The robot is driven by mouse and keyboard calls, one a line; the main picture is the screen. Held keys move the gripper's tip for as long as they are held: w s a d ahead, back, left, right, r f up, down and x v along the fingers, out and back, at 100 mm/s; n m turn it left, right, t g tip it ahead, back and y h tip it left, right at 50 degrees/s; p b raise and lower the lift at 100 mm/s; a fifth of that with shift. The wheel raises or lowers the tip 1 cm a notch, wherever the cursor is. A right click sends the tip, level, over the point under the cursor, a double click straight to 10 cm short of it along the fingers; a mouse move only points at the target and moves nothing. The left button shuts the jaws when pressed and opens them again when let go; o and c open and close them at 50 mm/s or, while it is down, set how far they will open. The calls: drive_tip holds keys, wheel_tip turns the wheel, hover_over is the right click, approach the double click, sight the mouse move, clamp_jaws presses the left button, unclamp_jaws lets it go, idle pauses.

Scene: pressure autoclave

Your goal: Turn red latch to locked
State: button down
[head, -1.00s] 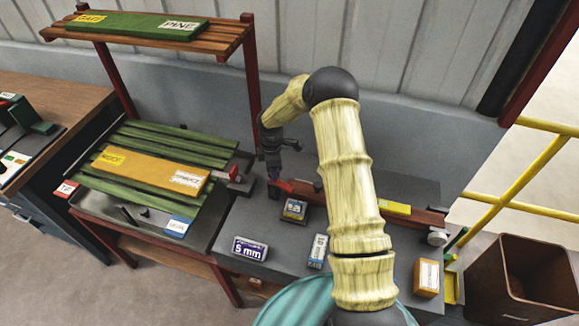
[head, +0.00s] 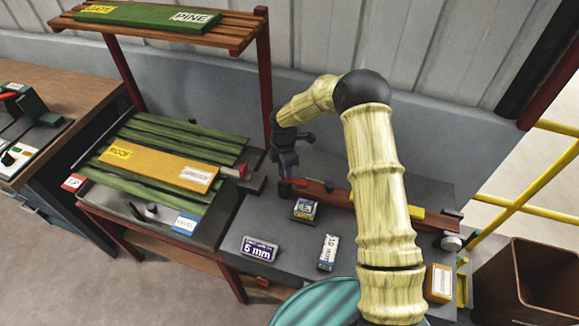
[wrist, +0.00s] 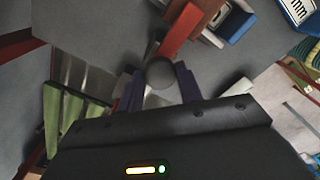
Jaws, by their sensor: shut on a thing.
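The red latch (wrist: 180,32) is a short red lever with a round grey knob (wrist: 160,72) at its near end. In the wrist view the knob sits between my two purple fingers, and my gripper (wrist: 160,88) is shut on it. In the head view my gripper (head: 287,192) points down at the left end of a long reddish-brown bar on the grey bench. A little red of the latch (head: 298,182) shows just right of the fingers. The fingers and my arm hide part of the latch and bar.
Small labelled blocks lie in front of the bar, including a "6 mm" block (head: 260,249) and a "10 mm" block (head: 328,252). Left is a green slatted rack with an orange board (head: 157,164). A brown bin (head: 530,280) stands at right.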

drive_tip(key=shift+w+r, duration=0.1)
drive_tip(key=shift+w, duration=0.05)
drive_tip(key=c, duration=0.9)
unclamp_jaws()
drive_tip(key=shift+c, duration=0.2)
wheel_tip(320, 180, up, 17)
drive_tip(key=b, duration=0.3)
drive_tip(key=shift+r, duration=0.15)
